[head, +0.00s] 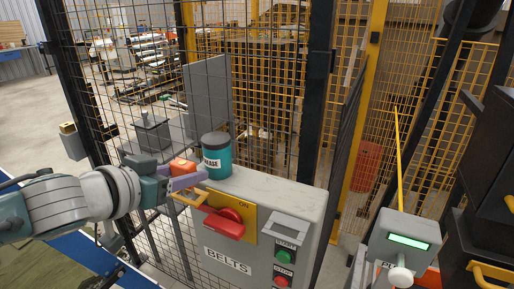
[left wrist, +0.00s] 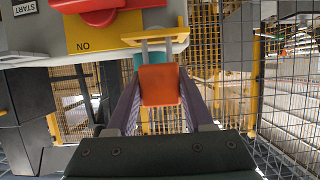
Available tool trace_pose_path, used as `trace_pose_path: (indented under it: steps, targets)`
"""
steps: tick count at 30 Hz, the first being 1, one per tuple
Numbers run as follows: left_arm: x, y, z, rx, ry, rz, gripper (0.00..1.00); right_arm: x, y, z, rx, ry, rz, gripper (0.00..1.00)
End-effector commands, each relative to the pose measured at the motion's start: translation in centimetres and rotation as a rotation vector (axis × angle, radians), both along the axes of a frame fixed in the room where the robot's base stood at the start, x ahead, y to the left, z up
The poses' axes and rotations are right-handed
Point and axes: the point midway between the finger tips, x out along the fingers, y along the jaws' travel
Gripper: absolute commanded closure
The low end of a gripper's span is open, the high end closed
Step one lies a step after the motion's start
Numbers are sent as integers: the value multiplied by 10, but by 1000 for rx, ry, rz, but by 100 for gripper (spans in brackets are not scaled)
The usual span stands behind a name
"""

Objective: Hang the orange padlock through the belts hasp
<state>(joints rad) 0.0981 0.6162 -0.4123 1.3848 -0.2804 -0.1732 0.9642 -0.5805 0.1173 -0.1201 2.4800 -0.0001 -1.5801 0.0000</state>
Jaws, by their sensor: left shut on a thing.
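The orange padlock (head: 182,167) is held between the purple fingers of my left gripper (head: 190,180). In the left wrist view the padlock (left wrist: 159,84) sits between the two fingertips (left wrist: 158,95). The tan hasp (head: 187,198) sticks out from the left edge of the yellow plate on the grey BELTS box (head: 215,240). In the left wrist view the hasp (left wrist: 160,40) is just beyond the padlock. My right gripper is not in view.
A teal grease tin (head: 216,158) stands on the box, close behind my left gripper. A red switch handle (head: 224,223) is right of the hasp. Mesh fencing (head: 270,80) rises behind the box. A grey box with a green screen (head: 405,240) is at the right.

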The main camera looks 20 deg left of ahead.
Motion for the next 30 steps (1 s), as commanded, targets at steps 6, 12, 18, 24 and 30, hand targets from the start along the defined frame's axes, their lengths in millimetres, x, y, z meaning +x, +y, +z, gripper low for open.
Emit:
trace_pose_path:
  steps: [6,12,18,24,30]
  targets:
    - [0,0,-7,-1,-1,0,100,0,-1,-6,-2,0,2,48]
    - [0,0,-12,-1,0,0,100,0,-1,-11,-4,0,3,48]
    - [0,0,-17,-1,0,0,100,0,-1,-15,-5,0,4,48]
    - [0,0,-22,0,0,0,100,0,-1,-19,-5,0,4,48]
    - [0,0,-24,0,0,0,44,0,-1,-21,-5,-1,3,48]
